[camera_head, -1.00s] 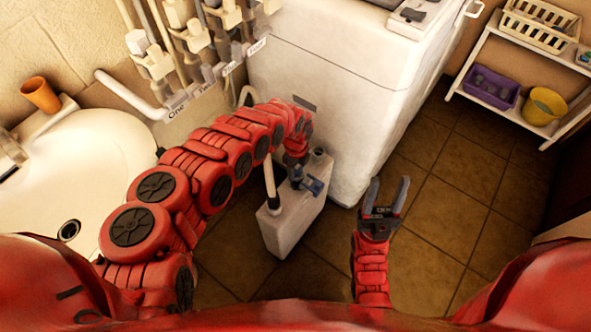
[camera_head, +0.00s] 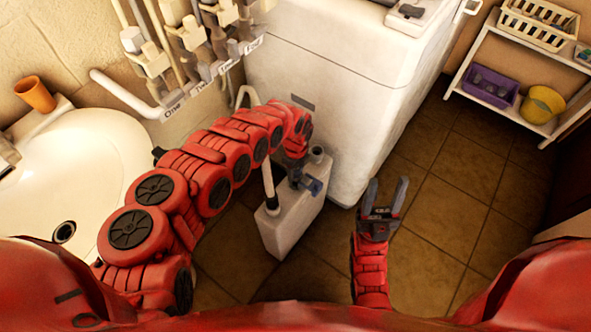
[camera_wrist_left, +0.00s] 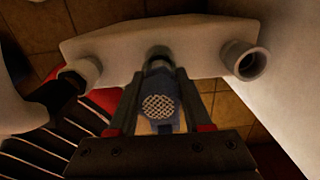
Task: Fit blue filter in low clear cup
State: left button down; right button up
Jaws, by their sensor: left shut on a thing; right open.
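My left gripper (camera_head: 298,175) is shut on the blue filter (camera_head: 312,185), just above the top of a white tank. In the left wrist view the filter (camera_wrist_left: 160,108) shows a round pale mesh face between the two fingers (camera_wrist_left: 160,74). Its far end is close to a short middle neck (camera_wrist_left: 158,53) on the tank; I cannot tell whether they touch. No low clear cup can be made out with certainty. My right gripper (camera_head: 383,200) is open and empty above the tiled floor, right of the tank.
The white tank (camera_head: 288,228) stands on the floor against a white appliance (camera_head: 335,75). A hose (camera_head: 268,180) enters its left neck; its right neck (camera_wrist_left: 246,62) is open. Labelled pipes, a basin (camera_head: 95,160) and an orange cup (camera_head: 35,94) are left. A shelf is at right.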

pick_arm(q)
jog(key=shift+s+f+b, duration=0.15)
jog(key=shift+f+b, duration=0.25)
jog(key=shift+s, duration=0.1)
jog(key=shift+r+p, duration=0.25)
jog(key=shift+p, duration=0.15)
jog(key=shift+r, duration=0.45)
jog(key=shift+w+a, duration=0.1)
jog(key=shift+w, duration=0.1)
dwell(0.4)
jog(key=shift+f, duration=0.45)
jog(key=shift+s+f+b, duration=0.15)
jog(key=shift+f+b, duration=0.1)
jog(key=shift+b, duration=0.25)
